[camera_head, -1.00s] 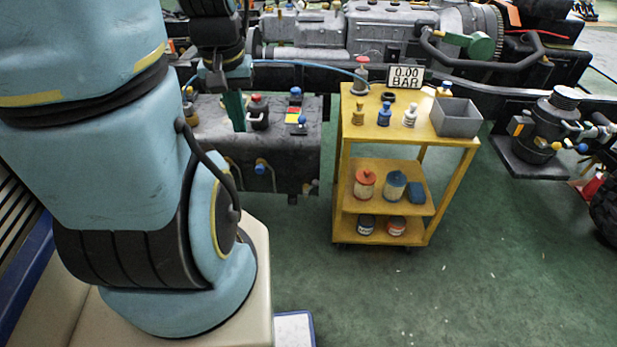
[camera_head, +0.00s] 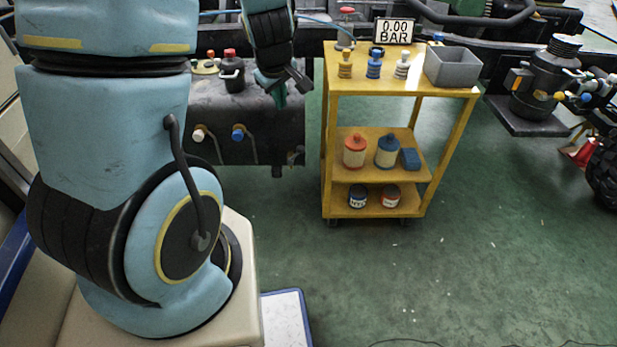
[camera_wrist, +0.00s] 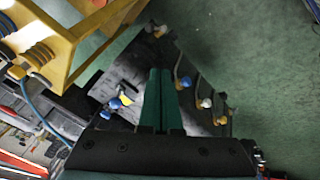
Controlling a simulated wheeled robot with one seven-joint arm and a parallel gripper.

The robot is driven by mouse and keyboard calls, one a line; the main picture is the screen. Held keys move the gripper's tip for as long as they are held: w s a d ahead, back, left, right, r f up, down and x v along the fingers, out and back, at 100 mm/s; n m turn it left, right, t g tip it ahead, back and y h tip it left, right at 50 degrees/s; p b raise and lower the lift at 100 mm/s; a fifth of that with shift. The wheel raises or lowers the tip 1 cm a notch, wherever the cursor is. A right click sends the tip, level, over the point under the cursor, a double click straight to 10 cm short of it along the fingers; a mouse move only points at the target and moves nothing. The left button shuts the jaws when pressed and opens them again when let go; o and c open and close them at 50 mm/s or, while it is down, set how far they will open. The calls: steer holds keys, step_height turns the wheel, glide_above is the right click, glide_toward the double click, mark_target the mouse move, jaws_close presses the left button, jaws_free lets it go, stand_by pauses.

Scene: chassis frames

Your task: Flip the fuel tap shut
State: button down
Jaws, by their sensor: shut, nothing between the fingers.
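The dark tank (camera_head: 265,120) stands left of the yellow cart. A white-knobbed tap (camera_head: 199,135) and a blue-knobbed tap (camera_head: 238,133) stick out of its front on bent pipes. The wrist view shows the blue knob (camera_wrist: 186,82), the white knob (camera_wrist: 206,103) and a yellow knob (camera_wrist: 221,120) in a row. I cannot tell which one is the fuel tap. My gripper (camera_head: 279,98) has green fingers. It points down by the tank's right part, right of the blue knob. In the wrist view the fingers (camera_wrist: 161,75) are together and empty, apart from the knobs.
A black canister with a red cap (camera_head: 231,72) sits on the tank. The green floor in front is clear.

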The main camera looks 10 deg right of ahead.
steer(key=w+d+f+n+t+y+b, duration=0.1)
steer(key=w+d+f+n+t+b, duration=0.2)
steer(key=f, duration=0.5)
steer(key=w+d+f+n+y+b, duration=0.1)
steer(key=d+f+b, duration=0.2)
steer(key=f+b, duration=0.35)
steer(key=n+t+y+b, duration=0.3)
steer(key=n+b, duration=0.1)
steer(key=b, duration=0.4)
glide_toward(303, 152)
steer(key=f, duration=0.2)
steer(key=s+d+f+n+t+y+b, duration=0.4)
steer(key=s+f+n+t+b, duration=0.1)
steer(key=b, duration=0.5)
steer(key=shift+s+f+n+t+b, duration=0.3)
steer(key=shift+s+n+t, duration=0.4)
steer(key=shift+s, duration=0.45)
steer(key=shift+b+x, duration=2.45)
steer(key=shift+x, duration=4.55)
